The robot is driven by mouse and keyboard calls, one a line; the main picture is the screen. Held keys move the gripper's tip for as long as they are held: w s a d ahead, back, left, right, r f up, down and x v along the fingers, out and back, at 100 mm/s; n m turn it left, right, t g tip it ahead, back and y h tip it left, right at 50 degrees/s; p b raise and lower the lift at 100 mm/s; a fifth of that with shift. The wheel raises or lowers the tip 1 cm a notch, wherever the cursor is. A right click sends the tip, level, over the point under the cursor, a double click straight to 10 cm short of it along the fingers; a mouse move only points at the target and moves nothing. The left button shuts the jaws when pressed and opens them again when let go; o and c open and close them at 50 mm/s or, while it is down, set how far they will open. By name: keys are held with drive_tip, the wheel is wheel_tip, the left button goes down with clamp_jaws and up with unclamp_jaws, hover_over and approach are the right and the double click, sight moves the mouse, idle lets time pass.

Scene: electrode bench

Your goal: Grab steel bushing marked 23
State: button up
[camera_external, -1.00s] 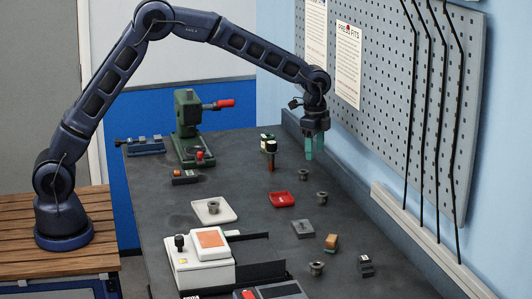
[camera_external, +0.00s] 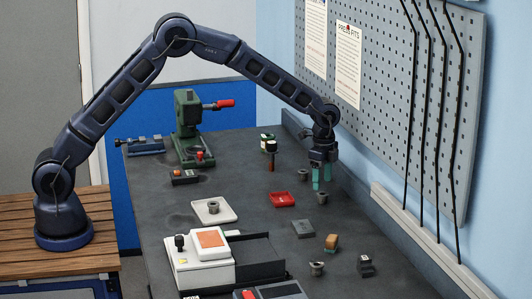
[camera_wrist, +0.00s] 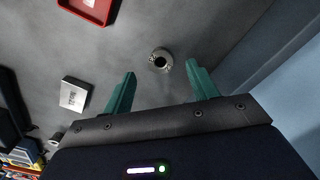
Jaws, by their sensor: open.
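My gripper (camera_external: 321,187) is open and empty, pointing down over the right side of the bench. A small grey flanged bushing (camera_external: 322,197) stands just below its fingertips. In the wrist view this appears to be the bushing (camera_wrist: 160,62) lying beyond the fingertips, between the two green fingers (camera_wrist: 160,80). It has dark marks on its flange, too small to read. Other similar bushings stand behind it (camera_external: 303,175), near the front (camera_external: 317,268) and on a white tray (camera_external: 213,207). I cannot tell which is marked 23.
A green press (camera_external: 188,125) stands at the back. The pegboard wall (camera_external: 395,90) rises at right.

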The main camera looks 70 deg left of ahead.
sight(322, 196)
wheel_tip(322, 196, down, 4)
drive_tip(key=shift+w+d+f, duration=0.1)
drive_tip(key=shift+f, duration=0.1)
drive_tip(key=c, duration=1.1)
drive_tip(key=shift+r, duration=0.1)
